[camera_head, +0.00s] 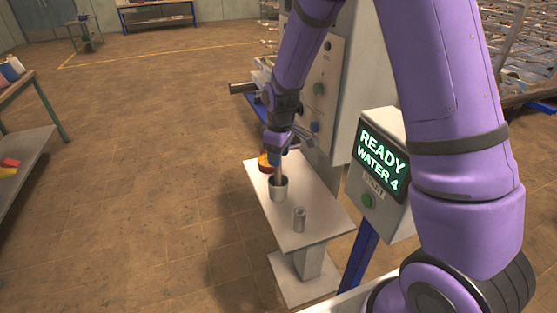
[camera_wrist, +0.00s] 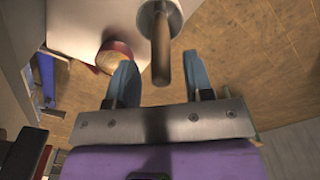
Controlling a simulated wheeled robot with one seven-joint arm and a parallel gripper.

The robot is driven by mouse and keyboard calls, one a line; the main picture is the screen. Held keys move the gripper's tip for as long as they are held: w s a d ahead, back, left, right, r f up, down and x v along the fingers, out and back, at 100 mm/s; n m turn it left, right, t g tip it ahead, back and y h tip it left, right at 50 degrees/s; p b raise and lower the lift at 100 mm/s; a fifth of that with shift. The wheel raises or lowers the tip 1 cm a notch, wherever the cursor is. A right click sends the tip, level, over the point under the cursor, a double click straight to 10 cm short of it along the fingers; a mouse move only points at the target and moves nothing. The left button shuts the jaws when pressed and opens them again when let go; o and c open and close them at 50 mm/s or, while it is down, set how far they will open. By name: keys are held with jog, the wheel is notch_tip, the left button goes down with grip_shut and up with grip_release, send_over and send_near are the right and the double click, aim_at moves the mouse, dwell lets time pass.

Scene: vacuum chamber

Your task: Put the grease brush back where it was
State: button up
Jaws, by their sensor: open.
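The grease brush shows as a brown handle (camera_head: 279,174) standing up out of a grey metal cup (camera_head: 279,190) on a small white table (camera_head: 311,237). In the wrist view the handle (camera_wrist: 161,55) points from the cup (camera_wrist: 148,20) towards me, and its bristles are hidden. My gripper (camera_wrist: 159,75) is open, with a blue finger on either side of the handle's end in the picture. I see no finger clearly touching it. In the head view my gripper (camera_head: 281,152) is just above the cup, partly hidden by my wrist.
A round red tin with yellowish contents (camera_wrist: 115,58) stands close to the cup.

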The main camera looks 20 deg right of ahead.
notch_tip(320, 180, up, 9)
jog(key=shift+s+d+r, duration=0.1)
jog(key=s+d+r+m+t, duration=0.2)
jog(key=s+d+r+m, duration=0.2)
jog(key=s+r, duration=0.95)
jog(key=s+d+r+m+t, duration=0.1)
jog(key=s+r+m, duration=0.1)
jog(key=s, duration=0.5)
jog(key=s+d+r+m+t, duration=0.1)
jog(key=s+r+m+t, duration=0.1)
jog(key=s, duration=0.6)
jog(key=shift+s+d+r+m, duration=0.3)
jog(key=shift+r+m, duration=0.2)
jog(key=shift+r, duration=0.4)
jog(key=shift+c, duration=0.4)
